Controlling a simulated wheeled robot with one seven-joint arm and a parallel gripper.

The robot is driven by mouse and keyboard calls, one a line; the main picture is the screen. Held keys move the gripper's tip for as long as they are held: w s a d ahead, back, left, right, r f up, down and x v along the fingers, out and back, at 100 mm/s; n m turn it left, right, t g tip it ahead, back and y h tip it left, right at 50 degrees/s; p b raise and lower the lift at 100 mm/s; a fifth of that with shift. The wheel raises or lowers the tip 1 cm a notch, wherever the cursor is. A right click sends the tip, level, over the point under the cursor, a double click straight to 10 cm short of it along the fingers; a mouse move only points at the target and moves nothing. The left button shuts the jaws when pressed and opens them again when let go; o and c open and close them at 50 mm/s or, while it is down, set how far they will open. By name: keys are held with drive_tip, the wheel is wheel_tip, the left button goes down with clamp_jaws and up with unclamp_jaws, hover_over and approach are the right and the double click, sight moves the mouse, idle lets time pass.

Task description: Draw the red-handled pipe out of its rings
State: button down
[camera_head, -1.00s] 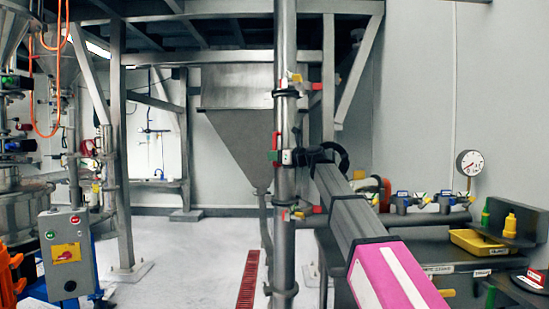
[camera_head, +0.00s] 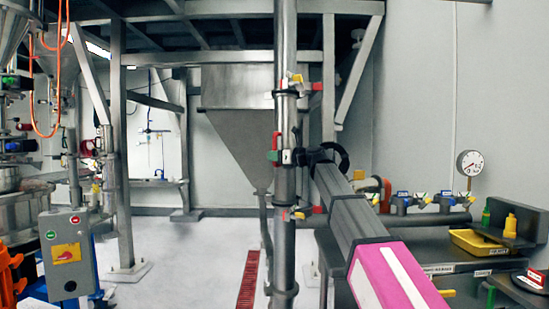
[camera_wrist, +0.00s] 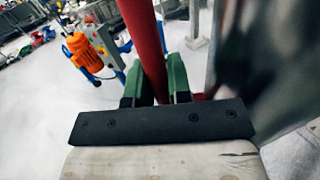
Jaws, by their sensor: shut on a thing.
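The metal pipe (camera_head: 285,50) stands upright in the middle of the head view. It also fills the right of the wrist view (camera_wrist: 235,50). Its red handle (camera_wrist: 146,40) runs upright between the green fingers of my gripper (camera_wrist: 160,78), which is shut on it. In the head view the handle (camera_head: 275,141) is a small red patch on the pipe's left side, with my gripper (camera_head: 276,155) at it. A dark ring (camera_head: 287,93) circles the pipe above, and another clamp (camera_head: 285,206) sits below. The pipe's lower end and most of the handle are hidden in the head view.
A bench (camera_head: 420,252) with valves and a yellow tray (camera_head: 475,242) stands at the right. A grey control box (camera_head: 67,252) and steel posts (camera_head: 118,160) stand at the left. A hopper (camera_head: 240,130) hangs behind the pipe.

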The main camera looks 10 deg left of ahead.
drive_tip(key=shift+s+a+r, duration=0.1)
drive_tip(key=shift+s+r, duration=0.1)
drive_tip(key=shift+s, duration=0.45)
drive_tip(key=shift+s+a+f, duration=0.1)
drive_tip(key=shift+s+a, duration=0.2)
drive_tip(key=shift+s, duration=0.65)
drive_tip(key=shift+s+a+r, duration=0.1)
drive_tip(key=shift+s+a, duration=0.2)
drive_tip(key=shift+s, duration=0.6)
drive_tip(key=shift+s+a+f, duration=0.1)
drive_tip(key=shift+s+a, duration=0.2)
drive_tip(key=shift+s, duration=0.65)
idle(3.0)
